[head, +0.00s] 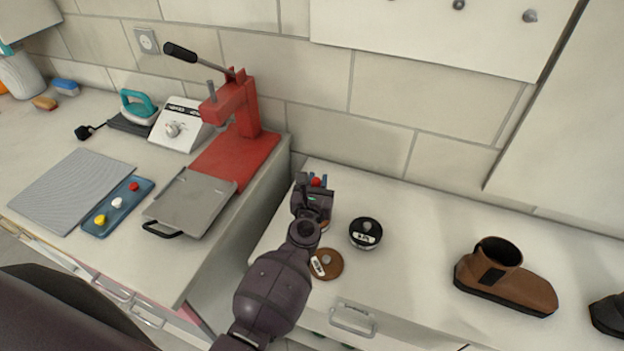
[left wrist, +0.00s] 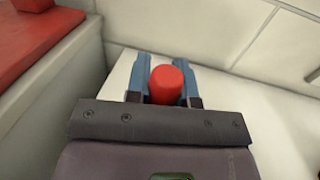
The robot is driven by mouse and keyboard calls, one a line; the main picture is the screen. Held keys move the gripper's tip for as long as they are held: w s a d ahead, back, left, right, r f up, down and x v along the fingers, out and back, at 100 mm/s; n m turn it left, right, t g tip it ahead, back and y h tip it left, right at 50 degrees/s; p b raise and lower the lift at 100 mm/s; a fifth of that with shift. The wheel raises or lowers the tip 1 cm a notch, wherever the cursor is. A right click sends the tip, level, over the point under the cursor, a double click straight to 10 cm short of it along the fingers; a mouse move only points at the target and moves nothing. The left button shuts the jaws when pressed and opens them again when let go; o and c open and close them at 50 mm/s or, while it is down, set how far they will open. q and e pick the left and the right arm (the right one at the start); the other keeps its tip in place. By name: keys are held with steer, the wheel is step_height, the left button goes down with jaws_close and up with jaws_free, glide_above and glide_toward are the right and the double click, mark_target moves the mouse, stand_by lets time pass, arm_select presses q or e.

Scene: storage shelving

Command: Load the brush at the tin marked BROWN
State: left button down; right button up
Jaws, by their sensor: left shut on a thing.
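My left gripper (head: 315,183) is above the right-hand counter and shut on a red-ended thing, which I take to be the brush (left wrist: 166,84). Only its rounded red end shows between the blue fingers in the left wrist view; its bristles are hidden. A round brown lid-like piece (head: 329,264) with a pale label and a knob lies on the counter in front of the gripper. A bit of brown (head: 325,226) shows just behind my wrist, perhaps the brown tin, mostly hidden. A black tin (head: 365,234) with a pale label stands to its right. The labels are too small to read. My right gripper is not in view.
A red press (head: 235,130) stands left of the gripper, with a grey tray (head: 190,203) in front. A brown boot (head: 505,277) stands at the right. The tiled wall is close behind. The counter between black tin and boot is clear.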

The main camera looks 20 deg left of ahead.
arm_select(q)
steer(key=shift+w+f, duration=0.2)
steer(key=shift+w, duration=0.3)
steer(key=shift+f+b, duration=0.9)
steer(key=shift+f, duration=0.1)
steer(key=shift+f+b, duration=1.65)
steer(key=shift+f, duration=0.35)
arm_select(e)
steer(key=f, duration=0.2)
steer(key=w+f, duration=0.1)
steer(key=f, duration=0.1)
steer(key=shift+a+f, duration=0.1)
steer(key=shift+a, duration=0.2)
arm_select(q)
steer(key=shift+r, duration=0.1)
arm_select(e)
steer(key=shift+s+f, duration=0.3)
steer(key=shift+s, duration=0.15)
arm_select(q)
steer(key=shift+f, duration=0.25)
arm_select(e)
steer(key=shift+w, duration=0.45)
arm_select(q)
steer(key=shift+f+b, duration=0.1)
steer(key=shift+b, duration=0.2)
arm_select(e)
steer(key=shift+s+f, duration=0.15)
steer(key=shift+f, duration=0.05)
